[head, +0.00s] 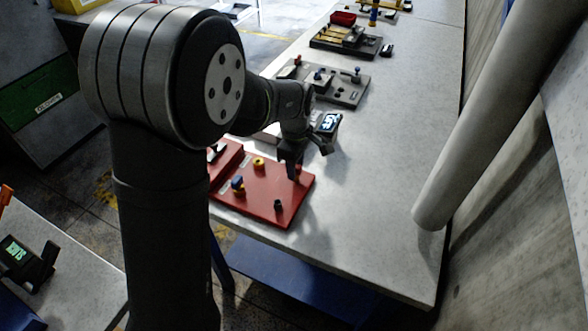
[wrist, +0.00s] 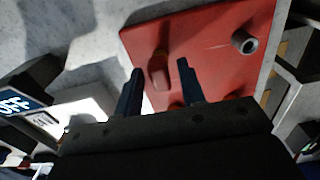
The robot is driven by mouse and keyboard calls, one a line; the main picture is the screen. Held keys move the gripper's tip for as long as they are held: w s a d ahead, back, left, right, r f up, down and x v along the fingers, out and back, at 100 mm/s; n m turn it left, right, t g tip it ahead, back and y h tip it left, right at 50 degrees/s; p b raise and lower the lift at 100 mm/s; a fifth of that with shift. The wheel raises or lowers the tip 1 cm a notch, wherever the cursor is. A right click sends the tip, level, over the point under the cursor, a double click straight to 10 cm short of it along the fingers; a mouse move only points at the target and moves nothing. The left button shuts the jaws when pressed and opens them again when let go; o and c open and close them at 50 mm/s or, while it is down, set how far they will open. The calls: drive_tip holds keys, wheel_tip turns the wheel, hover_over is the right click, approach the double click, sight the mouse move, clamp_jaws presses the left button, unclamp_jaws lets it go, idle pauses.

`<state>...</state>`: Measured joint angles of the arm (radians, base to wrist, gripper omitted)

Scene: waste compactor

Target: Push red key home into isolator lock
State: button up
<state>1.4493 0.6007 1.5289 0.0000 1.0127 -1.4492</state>
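A red key (wrist: 160,70) stands over the red board (wrist: 205,50) in the wrist view. Its lower part blends into the board, so I cannot tell how deep it sits in a lock. My gripper (wrist: 160,74) is open, with one dark finger on each side of the key and gaps visible between. In the head view my gripper (head: 296,172) points down over the right part of the red board (head: 255,195), and the key is mostly hidden by it. No lock body shows clearly around the key.
On the board are a grey hollow post (wrist: 244,42), a yellow ring-like part (head: 258,162) and a blue and yellow knob (head: 238,184). A grey board with knobs (head: 345,90) lies behind. The bench (head: 380,190) is clear to the right, up to a thick pipe (head: 490,120).

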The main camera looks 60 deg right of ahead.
clamp_jaws()
drive_tip(key=shift+r, duration=2.5)
drive_tip(key=shift+w, duration=0.1)
drive_tip(key=w+r, duration=0.3)
drive_tip(key=w, duration=0.8)
drive_tip(key=shift+w+r, duration=0.15)
drive_tip(key=shift+r, duration=0.1)
